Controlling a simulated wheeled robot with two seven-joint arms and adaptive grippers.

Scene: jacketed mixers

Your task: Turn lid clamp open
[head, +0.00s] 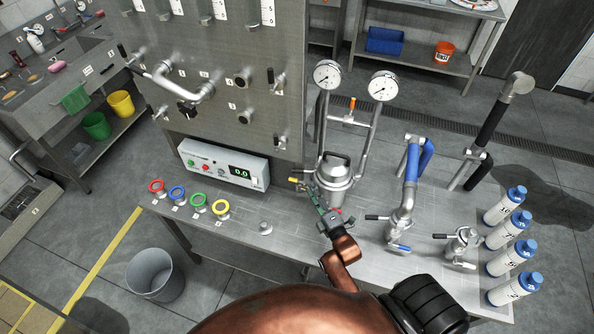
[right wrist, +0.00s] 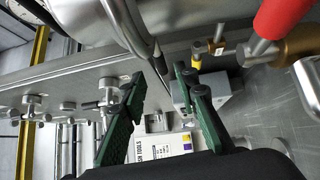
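The steel mixer vessel (head: 334,172) with its domed lid stands near the middle of the bench in the head view. My right gripper (head: 318,194) is at the vessel's front left, its green fingers pointing up and to the left. In the right wrist view my right gripper (right wrist: 160,84) has its two fingers apart, with no object clearly held between them. The curved steel vessel wall (right wrist: 95,22) is above the fingers there. A red handle (right wrist: 284,18) is at the upper right. I cannot tell which part is the lid clamp. My left gripper is out of view.
Two gauges (head: 327,74) rise on pipes behind the vessel. A blue-handled fitting (head: 411,165) stands to its right, with several white bottles (head: 504,205) at the right edge. A control box (head: 222,163) and coloured rings (head: 199,201) are to the left. The bench front is mostly clear.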

